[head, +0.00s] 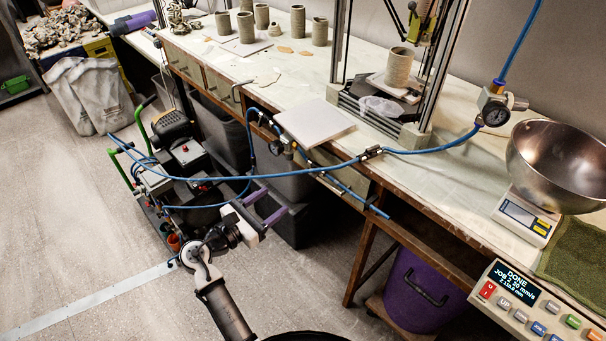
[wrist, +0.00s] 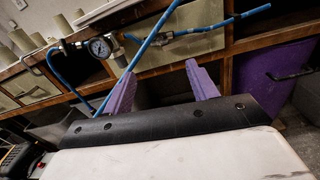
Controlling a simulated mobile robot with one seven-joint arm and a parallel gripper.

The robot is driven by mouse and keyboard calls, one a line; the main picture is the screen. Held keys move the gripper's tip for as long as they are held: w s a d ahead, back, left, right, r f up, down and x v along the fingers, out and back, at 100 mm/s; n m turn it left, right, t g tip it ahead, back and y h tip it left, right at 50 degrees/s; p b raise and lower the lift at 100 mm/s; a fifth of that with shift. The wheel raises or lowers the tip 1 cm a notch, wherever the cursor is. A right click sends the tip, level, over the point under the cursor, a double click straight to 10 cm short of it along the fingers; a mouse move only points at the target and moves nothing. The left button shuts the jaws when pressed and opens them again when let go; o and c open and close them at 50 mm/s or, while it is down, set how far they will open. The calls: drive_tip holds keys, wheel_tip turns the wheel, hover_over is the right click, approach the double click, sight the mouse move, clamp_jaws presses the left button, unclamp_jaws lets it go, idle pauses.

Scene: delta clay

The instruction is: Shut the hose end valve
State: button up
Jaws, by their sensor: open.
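A blue air hose runs along the front edge of the workbench, and its lower, free end (head: 385,214) hangs past the bench edge. A small dark fitting (head: 371,152), perhaps a valve, sits on the upper hose. Other fittings (head: 290,152) sit beside a gauge at the bench edge; they also show in the wrist view (wrist: 163,36). I cannot tell which is the hose end valve or how its handle stands. My gripper (head: 265,206) is open and empty, its purple fingers (wrist: 160,72) pointing towards the bench front, below and apart from the hose.
The workbench (head: 455,178) carries clay pots, a white slab (head: 315,122), a printer frame and a steel bowl (head: 560,160) on a scale. A purple bin (head: 415,292) and dark bins stand underneath. A compressor cart (head: 185,155) stands left. The hose sags across above my gripper.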

sight(309, 173)
drive_tip(key=p+x, duration=0.2)
drive_tip(key=x, duration=1)
drive_tip(key=shift+w+d+p, duration=0.15)
drive_tip(key=shift+p, duration=0.15)
drive_tip(key=c, duration=1)
drive_tip(key=m+t+b, duration=0.1)
drive_tip(key=m+b, duration=0.4)
drive_tip(key=b, duration=0.1)
drive_tip(key=m+t+b, duration=0.1)
drive_tip(key=m+b, duration=0.4)
drive_tip(key=b, duration=0.1)
drive_tip(key=f+m+t+b, duration=0.1)
drive_tip(key=m+b, duration=0.5)
drive_tip(key=shift+s+d+y, duration=0.2)
drive_tip(key=shift+d+y, duration=0.05)
drive_tip(key=shift+y, duration=0.15)
drive_tip(key=shift+r+b, duration=0.1)
drive_tip(key=shift+b, duration=0.2)
